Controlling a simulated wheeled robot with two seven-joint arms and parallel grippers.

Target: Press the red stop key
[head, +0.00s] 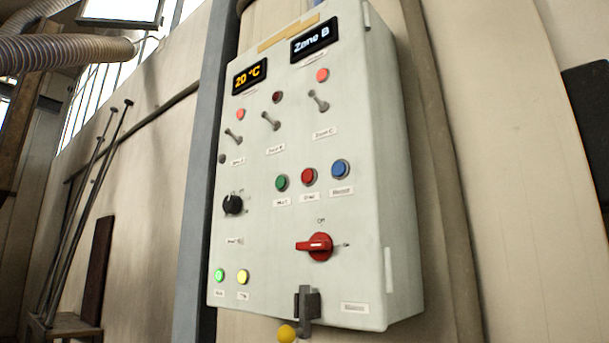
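The red stop key (308,176) is a small round button on the front of a pale grey control box (370,200). It sits in the middle of a row, between a green button (282,183) on its left and a blue button (340,169) on its right. A small label is under each button, too blurred to read surely. Nothing covers the red button. Neither of my grippers shows in the head view.
The box also carries a red rotary switch (318,246), a black knob (233,204), several toggle levers, lamps, and two displays reading "20 °C" and "Zone B". A yellow-ball lever (287,333) hangs at the bottom edge. Metal rods (85,200) lean at left.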

